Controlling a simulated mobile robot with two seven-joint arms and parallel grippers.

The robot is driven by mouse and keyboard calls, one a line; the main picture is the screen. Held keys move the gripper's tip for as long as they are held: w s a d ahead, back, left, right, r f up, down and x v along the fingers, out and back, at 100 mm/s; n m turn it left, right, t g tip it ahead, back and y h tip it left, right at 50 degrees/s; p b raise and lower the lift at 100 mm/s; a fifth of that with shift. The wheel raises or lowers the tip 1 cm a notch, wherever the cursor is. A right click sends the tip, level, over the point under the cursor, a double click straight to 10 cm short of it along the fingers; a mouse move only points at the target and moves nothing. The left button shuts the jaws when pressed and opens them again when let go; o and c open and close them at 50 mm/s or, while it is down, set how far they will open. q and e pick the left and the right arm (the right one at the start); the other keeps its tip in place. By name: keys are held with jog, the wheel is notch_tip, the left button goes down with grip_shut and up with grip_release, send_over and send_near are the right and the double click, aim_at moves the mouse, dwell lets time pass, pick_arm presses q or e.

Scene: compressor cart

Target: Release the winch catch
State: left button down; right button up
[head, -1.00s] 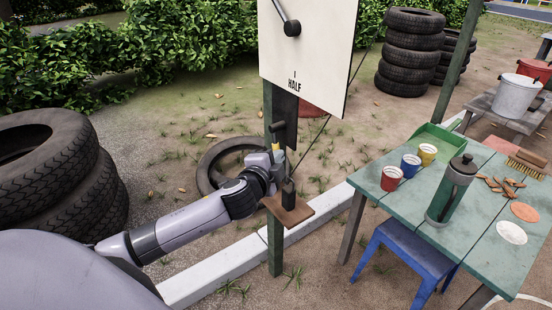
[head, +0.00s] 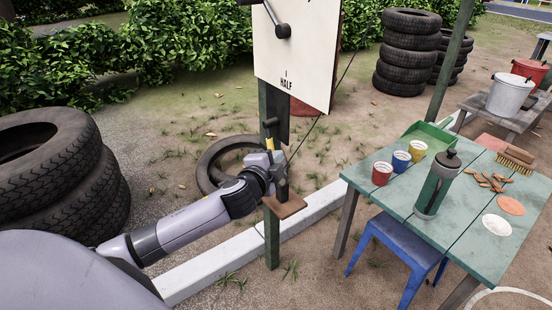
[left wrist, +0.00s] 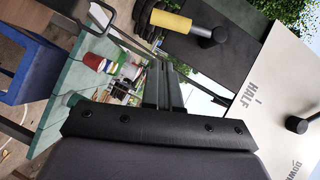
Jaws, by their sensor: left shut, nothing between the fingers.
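A short yellow grip (head: 269,145), which looks like the winch catch, sits on a dark plate on the green post (head: 272,240), below a black knob (head: 270,123). In the left wrist view the yellow grip (left wrist: 172,23) has a dark round end and stands out beside the dark plate (left wrist: 205,55). My left gripper (head: 281,172) is beside the post, just below the yellow grip. Its fingers (left wrist: 161,68) are together and empty, apart from the grip in the left wrist view. In the head view the gripper body hides part of the plate. My right gripper is not in view.
A white board (head: 296,55) marked HALF, with a black lever (head: 275,20), is above the gripper. A small brown shelf (head: 284,206) sits below it. A green table (head: 395,205) with cups and a flask stands right, a blue stool (head: 405,240) before it. Tyres (head: 65,180) are left.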

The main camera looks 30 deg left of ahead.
pick_arm(q)
jog(key=v, duration=0.9)
jog(key=shift+s+f, duration=0.25)
jog(key=shift+p, duration=0.3)
